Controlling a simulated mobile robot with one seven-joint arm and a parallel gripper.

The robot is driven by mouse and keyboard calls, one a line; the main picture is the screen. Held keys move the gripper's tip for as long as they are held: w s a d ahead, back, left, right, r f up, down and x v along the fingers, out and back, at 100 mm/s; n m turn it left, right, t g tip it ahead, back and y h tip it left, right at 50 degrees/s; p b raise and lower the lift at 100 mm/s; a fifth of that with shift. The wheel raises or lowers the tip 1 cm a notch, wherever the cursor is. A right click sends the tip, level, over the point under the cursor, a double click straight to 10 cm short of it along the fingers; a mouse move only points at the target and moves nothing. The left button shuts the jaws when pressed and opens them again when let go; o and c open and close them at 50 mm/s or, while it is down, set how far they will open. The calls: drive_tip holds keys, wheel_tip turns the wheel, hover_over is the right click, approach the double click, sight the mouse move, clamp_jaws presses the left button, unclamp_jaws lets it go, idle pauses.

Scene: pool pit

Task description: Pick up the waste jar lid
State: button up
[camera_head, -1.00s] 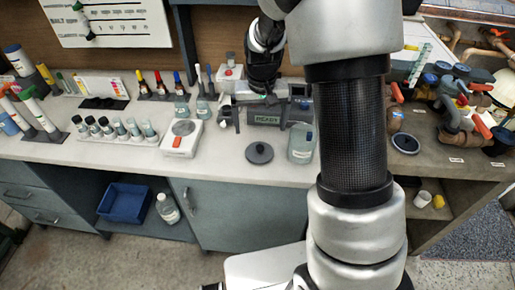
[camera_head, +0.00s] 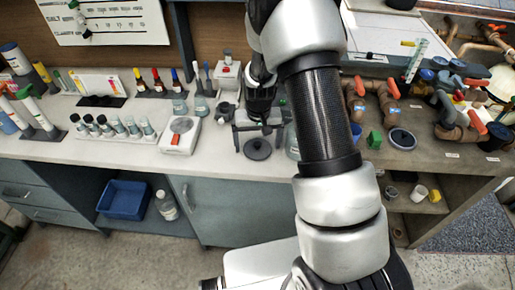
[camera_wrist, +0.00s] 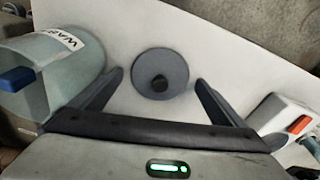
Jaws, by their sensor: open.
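The waste jar lid, a round dark grey disc with a black knob, lies flat on the pale counter near its front edge in the head view (camera_head: 258,151). In the wrist view the lid (camera_wrist: 176,66) sits centred between and beyond the fingers, knob toward me. My gripper (camera_head: 259,140) is open and empty, just behind and above the lid in the head view; its two fingers show spread in the wrist view (camera_wrist: 159,80). The waste jar (camera_wrist: 60,72), pale blue-green with a partly seen label, stands left in the wrist view; my arm mostly hides it in the head view.
A white scale (camera_head: 180,136) with an orange-red patch stands left of the lid; it also shows at the right in the wrist view (camera_wrist: 292,118). A rack of small vials (camera_head: 112,130) is farther left. Pipes and valves (camera_head: 465,110) crowd the right bench. Counter around the lid is clear.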

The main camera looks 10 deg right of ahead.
drive_tip(key=c, duration=1.1)
